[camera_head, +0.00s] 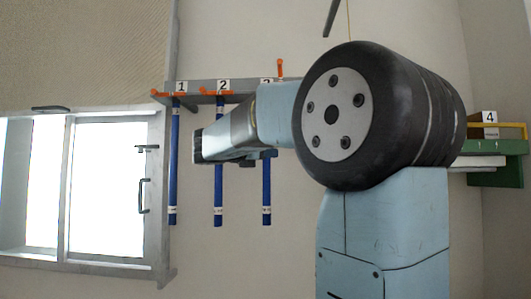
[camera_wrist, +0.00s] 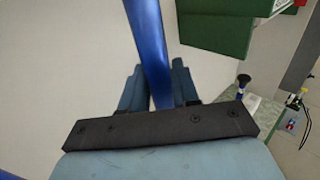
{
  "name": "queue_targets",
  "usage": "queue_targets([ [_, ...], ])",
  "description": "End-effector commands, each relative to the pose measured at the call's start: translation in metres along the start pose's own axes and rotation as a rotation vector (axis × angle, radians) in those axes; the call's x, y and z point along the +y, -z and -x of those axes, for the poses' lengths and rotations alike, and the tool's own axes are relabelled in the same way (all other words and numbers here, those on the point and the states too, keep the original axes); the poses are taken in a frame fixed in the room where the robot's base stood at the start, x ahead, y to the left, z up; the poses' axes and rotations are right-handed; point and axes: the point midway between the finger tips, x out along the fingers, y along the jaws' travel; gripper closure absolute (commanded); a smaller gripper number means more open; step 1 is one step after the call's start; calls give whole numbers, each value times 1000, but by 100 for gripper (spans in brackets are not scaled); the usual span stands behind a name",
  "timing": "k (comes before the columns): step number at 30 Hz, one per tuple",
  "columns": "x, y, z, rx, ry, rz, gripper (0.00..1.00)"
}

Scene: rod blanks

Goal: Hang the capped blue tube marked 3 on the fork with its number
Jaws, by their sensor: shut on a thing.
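A blue tube (camera_wrist: 150,45) runs between the two fingers of my gripper (camera_wrist: 158,70) in the wrist view, and the gripper is shut on it. In the head view a blue tube (camera_head: 266,190) with a pale band near its lower end hangs upright below my gripper (camera_head: 268,154). Its upper part and cap are hidden behind my arm, and I cannot read its mark. The number 3 plate (camera_head: 266,82) is partly covered by my arm. An orange fork end (camera_head: 281,67) shows beside it; the rest of that fork is hidden.
The grey rail (camera_head: 196,87) carries orange forks at plates 1 (camera_head: 181,87) and 2 (camera_head: 223,86). Blue tubes hang below plate 1 (camera_head: 173,170) and plate 2 (camera_head: 218,195). A window (camera_head: 108,185) is at left. A green shelf (camera_head: 507,172) with plate 4 is at right.

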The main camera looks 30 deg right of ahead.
Motion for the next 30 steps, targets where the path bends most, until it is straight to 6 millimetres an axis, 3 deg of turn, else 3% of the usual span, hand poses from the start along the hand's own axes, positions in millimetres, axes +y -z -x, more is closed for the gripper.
queue_targets([
  [10,0,1,0,0,0,0,100],
  [11,0,1,0,0,0,0,68],
  [18,0,1,0,0,0,0,45],
  [20,0,1,0,0,0,0,40],
  [30,0,1,6,0,-1,0,40],
])
